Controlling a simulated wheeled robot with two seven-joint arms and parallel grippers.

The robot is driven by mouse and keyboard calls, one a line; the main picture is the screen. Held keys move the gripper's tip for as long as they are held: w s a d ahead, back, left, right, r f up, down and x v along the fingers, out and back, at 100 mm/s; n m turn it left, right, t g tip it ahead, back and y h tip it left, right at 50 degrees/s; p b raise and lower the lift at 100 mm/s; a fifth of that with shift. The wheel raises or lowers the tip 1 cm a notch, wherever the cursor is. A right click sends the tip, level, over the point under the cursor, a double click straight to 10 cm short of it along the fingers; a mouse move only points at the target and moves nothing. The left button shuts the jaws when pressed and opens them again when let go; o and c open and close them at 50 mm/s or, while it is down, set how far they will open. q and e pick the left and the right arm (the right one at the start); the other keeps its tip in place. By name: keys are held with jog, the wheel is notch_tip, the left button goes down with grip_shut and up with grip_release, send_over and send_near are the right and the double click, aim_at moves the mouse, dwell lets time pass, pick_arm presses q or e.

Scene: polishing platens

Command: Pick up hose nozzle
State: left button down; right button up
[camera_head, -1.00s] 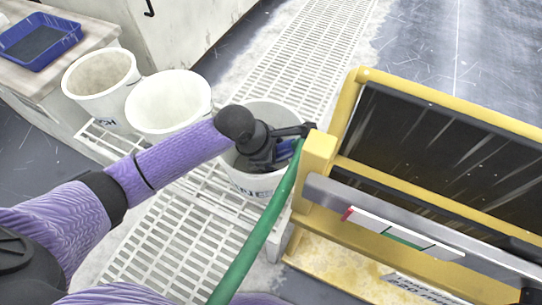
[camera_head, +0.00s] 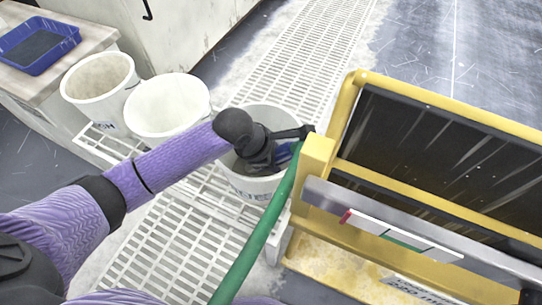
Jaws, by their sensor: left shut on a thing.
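A small blue part (camera_head: 285,152) shows beside my fingers. My left gripper (camera_head: 298,139) is at the hose's upper end, over the rim of the right-hand white bucket, and is shut on the nozzle. The fingertips are partly hidden. My right gripper does not show.
The yellow frame (camera_head: 350,103) with a dark panel stands close on the right. The right white bucket (camera_head: 262,190) is under my gripper; two more buckets (camera_head: 170,105) (camera_head: 98,80) stand left of it on a white grating. A blue tray (camera_head: 38,45) sits on a bench.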

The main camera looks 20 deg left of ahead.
pick_arm(q)
notch_tip(320, 180, up, 3)
jog(key=p, duration=0.2)
jog(key=shift+r+p, duration=0.2)
jog(key=shift+p, duration=0.2)
notch_tip(320, 180, up, 2)
jog(key=shift+w+r+p, duration=0.1)
jog(key=shift+r+p, duration=0.15)
jog(key=shift+p, duration=0.8)
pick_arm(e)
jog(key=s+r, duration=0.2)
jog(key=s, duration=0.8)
pick_arm(q)
notch_tip(320, 180, up, 17)
jog(key=p, duration=1.3)
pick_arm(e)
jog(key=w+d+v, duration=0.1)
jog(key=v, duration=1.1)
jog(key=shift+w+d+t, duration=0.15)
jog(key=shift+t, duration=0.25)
